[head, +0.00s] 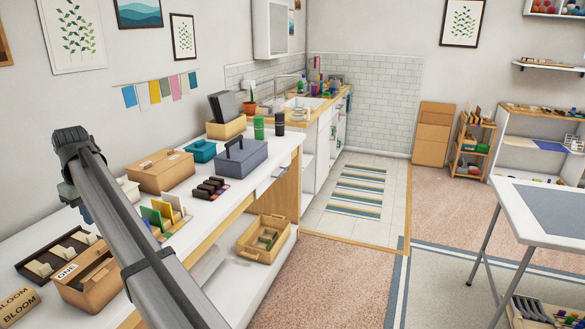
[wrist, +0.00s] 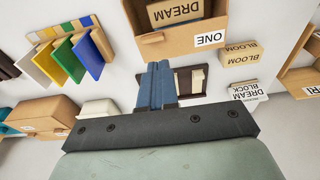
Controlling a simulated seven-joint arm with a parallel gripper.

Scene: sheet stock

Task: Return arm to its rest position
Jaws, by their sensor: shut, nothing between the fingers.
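My gripper (wrist: 158,72) shows in the wrist view with its blue fingers closed together and nothing between them. The fingertips appear just in front of the open cardboard box labelled ONE (wrist: 208,40); I cannot tell how high above the counter they are. A block marked DREAM (wrist: 180,11) lies inside that box. The box labelled ONE (head: 88,297) stands left of my arm in that view.
Blocks marked BLOOM (head: 17,302) lie beside the box. A dark tray with pale pieces (head: 35,262) lies behind it. Coloured upright sheets (head: 165,212), a lidded cardboard box (head: 160,172) and a grey toolbox (head: 241,163) crowd the counter.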

